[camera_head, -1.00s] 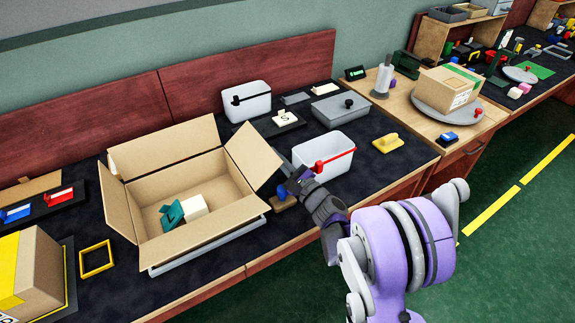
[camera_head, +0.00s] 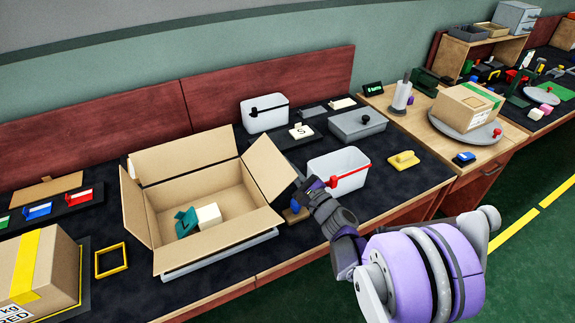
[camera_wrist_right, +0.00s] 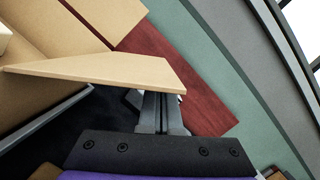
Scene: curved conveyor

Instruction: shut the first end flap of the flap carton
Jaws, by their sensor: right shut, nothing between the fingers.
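The open flap carton (camera_head: 200,240) stands on the dark bench top with its flaps spread. A teal item (camera_head: 186,222) and a white block (camera_head: 208,215) lie inside it. Its right end flap (camera_head: 266,168) stands up, leaning outward; I cannot tell whether this is the first end flap. My right gripper (camera_head: 303,186) is shut and empty, close by this flap's outer side. In the right wrist view the flap (camera_wrist_right: 110,70) crosses in front of the fingers (camera_wrist_right: 160,112) and hides part of them; contact is unclear. My left gripper is out of view.
A white bin with a red handle (camera_head: 346,183) stands just right of my gripper. A white bin with a black handle (camera_head: 265,121) and a grey lidded box (camera_head: 357,125) stand behind. A yellow frame (camera_head: 111,274) and a taped carton (camera_head: 40,285) are at the left.

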